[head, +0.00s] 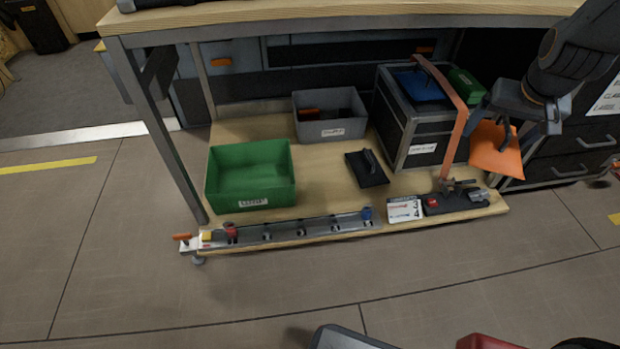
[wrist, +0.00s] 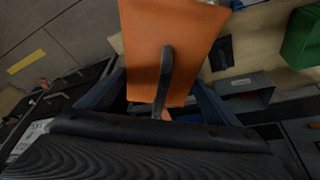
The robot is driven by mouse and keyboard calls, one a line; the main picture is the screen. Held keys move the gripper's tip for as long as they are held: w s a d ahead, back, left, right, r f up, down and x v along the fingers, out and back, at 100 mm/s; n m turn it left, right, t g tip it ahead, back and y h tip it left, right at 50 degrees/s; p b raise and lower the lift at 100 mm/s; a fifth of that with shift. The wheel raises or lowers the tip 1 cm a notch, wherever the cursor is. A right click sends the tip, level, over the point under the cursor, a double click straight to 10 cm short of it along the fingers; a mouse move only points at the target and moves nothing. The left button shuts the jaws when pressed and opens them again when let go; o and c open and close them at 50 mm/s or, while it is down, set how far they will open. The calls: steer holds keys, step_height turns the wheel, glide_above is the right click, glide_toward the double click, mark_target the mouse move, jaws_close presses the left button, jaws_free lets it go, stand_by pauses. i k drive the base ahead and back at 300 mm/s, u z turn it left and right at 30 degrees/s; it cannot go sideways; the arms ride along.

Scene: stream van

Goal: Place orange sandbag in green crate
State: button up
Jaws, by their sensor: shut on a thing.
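The orange sandbag (head: 496,152) is held in my gripper (head: 508,128) at the right side of the bench in the head view. It hangs by its dark handle, in front of the black case's right side and the drawers. In the wrist view the sandbag (wrist: 170,45) fills the upper middle, with its handle between my fingers (wrist: 163,100). The green crate (head: 251,177) stands on the lower shelf at the left, well away from my gripper. Its visible inside looks empty. Its right part shows in the wrist view (wrist: 301,36) at the upper right.
A grey bin (head: 329,126) with items stands behind. A black sandbag-like pad (head: 367,168) lies mid-shelf. A black case (head: 408,132) with an orange strap (head: 453,110) carries blue and green (head: 466,84) pieces. A rail (head: 290,230) runs along the front edge. The bench top (head: 300,18) overhangs the shelf.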

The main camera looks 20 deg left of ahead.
mark_target(246, 187)
steer(key=k, duration=1.05)
steer(key=u, duration=1.55)
steer(key=i, duration=1)
steer(key=z, duration=0.05)
